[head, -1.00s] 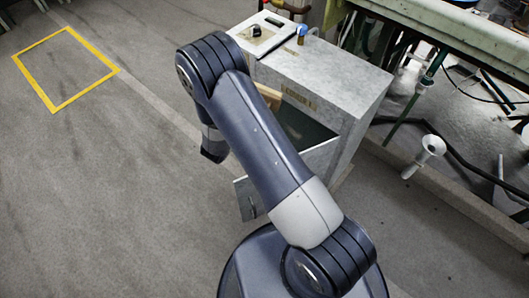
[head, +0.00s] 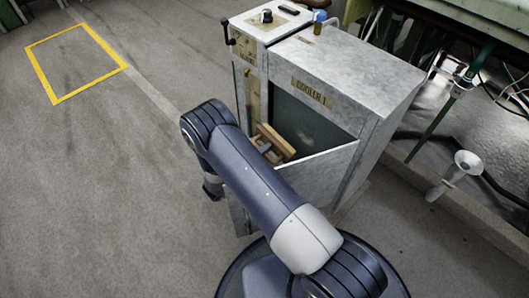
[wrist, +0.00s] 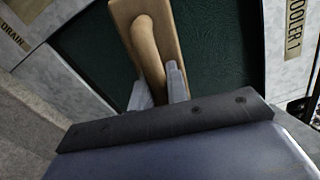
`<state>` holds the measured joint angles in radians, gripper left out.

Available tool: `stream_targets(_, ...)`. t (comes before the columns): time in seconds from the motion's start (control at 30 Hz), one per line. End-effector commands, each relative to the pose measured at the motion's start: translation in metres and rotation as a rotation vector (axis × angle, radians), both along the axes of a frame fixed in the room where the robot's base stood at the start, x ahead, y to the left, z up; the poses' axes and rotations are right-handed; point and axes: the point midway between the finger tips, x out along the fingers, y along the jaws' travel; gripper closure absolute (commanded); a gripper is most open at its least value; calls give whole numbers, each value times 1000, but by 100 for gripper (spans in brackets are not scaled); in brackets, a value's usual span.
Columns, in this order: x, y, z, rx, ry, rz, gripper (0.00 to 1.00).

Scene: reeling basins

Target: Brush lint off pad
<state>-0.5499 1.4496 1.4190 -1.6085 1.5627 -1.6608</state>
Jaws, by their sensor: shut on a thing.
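The pad (head: 305,115) is a dark green panel set in the open front of the grey cabinet labelled "COOLER 1" (head: 365,85). It fills the background of the wrist view (wrist: 215,50). My gripper (wrist: 160,86) is shut on the handle of a wooden brush (wrist: 172,22). The brush (head: 278,139) is held in front of the pad, near its lower left in the head view. I cannot tell whether it touches the pad. The brush's working face is hidden, and no lint can be made out.
A slanted grey panel (head: 318,165) stands below the pad opening. A black-knobbed lever (head: 225,32) sticks out at the cabinet's upper left. Pipes and a white funnel (head: 467,161) are at right. The floor at left is clear.

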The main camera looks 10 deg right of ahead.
Motion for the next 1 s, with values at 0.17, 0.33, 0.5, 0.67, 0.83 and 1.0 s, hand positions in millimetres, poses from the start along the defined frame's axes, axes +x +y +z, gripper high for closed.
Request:
stream_targets(0.17, 9, -14, 1, -1, -1, -3, 100)
stream_targets(0.33, 19, -30, 1, 0, 0, -3, 100)
stream_targets(0.5, 27, -41, 1, -1, 0, -2, 100)
stream_targets(0.67, 30, -46, 1, -1, 0, 0, 100)
stream_targets(0.83, 31, -47, 1, -1, 0, 0, 100)
stream_targets(1.0, 31, -47, 1, -2, 0, 1, 100)
